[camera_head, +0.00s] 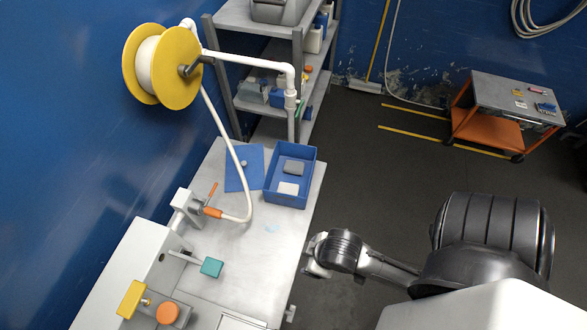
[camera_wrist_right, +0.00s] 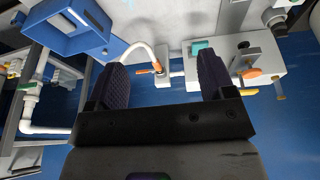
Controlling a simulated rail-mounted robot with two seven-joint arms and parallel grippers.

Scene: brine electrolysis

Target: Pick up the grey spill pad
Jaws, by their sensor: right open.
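The grey spill pad (camera_head: 293,167) lies in the blue bin (camera_head: 272,198) on the table, at the bin's far end. A white pad (camera_head: 288,188) lies nearer in the same bin. My right gripper (camera_head: 312,262) is beside the table's right edge, nearer to me than the bin. In the right wrist view my right gripper (camera_wrist_right: 160,76) has its two dark fingers spread with nothing held between them. The blue bin (camera_wrist_right: 76,42) shows there at the upper left, and I cannot make out the grey pad in it. My left gripper is not in view.
A blue lid or mat (camera_head: 240,178) lies left of the bin. A white hose (camera_head: 232,150) hangs from a yellow reel (camera_head: 190,85) to an orange-handled valve (camera_head: 212,212). A pale blue patch (camera_head: 272,228) marks the tabletop (camera_head: 245,265). Shelves (camera_head: 275,105) stand behind the bin.

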